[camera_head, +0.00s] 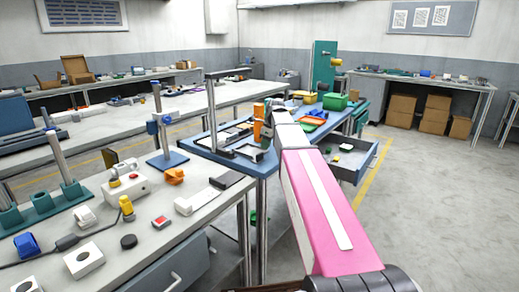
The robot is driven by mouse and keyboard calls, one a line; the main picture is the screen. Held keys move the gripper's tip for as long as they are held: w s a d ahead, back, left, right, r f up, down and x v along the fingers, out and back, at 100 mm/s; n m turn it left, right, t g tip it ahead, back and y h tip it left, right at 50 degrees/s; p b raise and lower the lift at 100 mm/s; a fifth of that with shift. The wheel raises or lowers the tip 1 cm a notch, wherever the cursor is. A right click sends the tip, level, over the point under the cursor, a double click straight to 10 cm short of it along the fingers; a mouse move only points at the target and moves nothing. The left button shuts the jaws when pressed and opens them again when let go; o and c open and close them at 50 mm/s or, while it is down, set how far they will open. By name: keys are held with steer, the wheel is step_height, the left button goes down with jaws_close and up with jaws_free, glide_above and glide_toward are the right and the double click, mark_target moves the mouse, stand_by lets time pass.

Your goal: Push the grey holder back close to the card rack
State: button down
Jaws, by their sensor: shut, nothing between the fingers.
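My arm reaches forward over the blue-topped table (228,160), and its far end is small and partly hidden by my own links. My gripper (266,143) seems to be at that end, low over the table; it is shut, with nothing seen in it. An upright orange thing (258,128) shows just left of the arm's end. A grey frame with a tall post (212,108) stands at the table's left side. I cannot tell which thing is the grey holder or the card rack; my arm hides part of the tabletop.
A green bin (335,101) and a yellow bin (309,97) stand farther back. An open drawer (352,160) juts out right of my arm. The near left bench (150,225) holds several small parts. The floor at right (440,210) is clear.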

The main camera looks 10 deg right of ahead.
mark_target(252, 153)
steer(key=w+v, duration=0.1)
steer(key=v, duration=0.6)
steer(key=s+d, duration=0.4)
steer(key=s, duration=0.2)
steer(key=x, duration=0.9)
steer(key=shift+w+a+f, duration=0.1)
steer(key=shift+w+f, duration=0.1)
steer(key=shift+w+a, duration=0.3)
steer(key=shift+a, duration=0.2)
steer(key=shift+w+a, duration=0.3)
steer(key=shift+a, duration=0.25)
steer(key=shift+w+a, duration=0.35)
steer(key=shift+a, duration=0.4)
steer(key=shift+a, duration=0.1)
steer(key=w+a, duration=0.2)
steer(key=a, duration=0.1)
steer(key=w+a, duration=0.1)
steer(key=a, duration=0.1)
steer(key=shift+a, duration=0.2)
steer(key=shift+s+d, duration=0.1)
steer(key=shift+s, duration=0.05)
